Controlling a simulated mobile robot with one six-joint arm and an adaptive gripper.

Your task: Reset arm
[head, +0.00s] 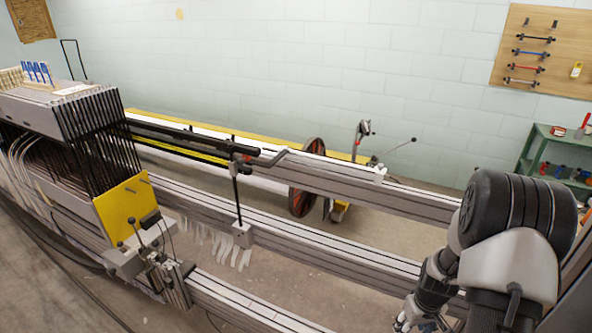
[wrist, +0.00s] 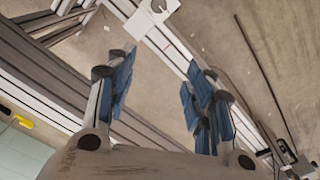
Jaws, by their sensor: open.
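My gripper (wrist: 158,95) is open in the wrist view, with its blue-padded fingers spread apart and nothing between them. Behind the fingers lie grey rails and the bare floor, with a clear gap from the fingers. In the head view my arm is folded at the lower right, and part of my gripper (head: 425,322) shows at the bottom edge, in front of the lower rail.
Long grey rails (head: 330,250) cross the head view. A warp machine with black heddles (head: 105,125) and a yellow plate (head: 124,210) stands at left. A red-brown wheel (head: 308,175) sits between the rails. A green shelf (head: 545,150) stands at right. Open floor (head: 400,225) shows between the rails.

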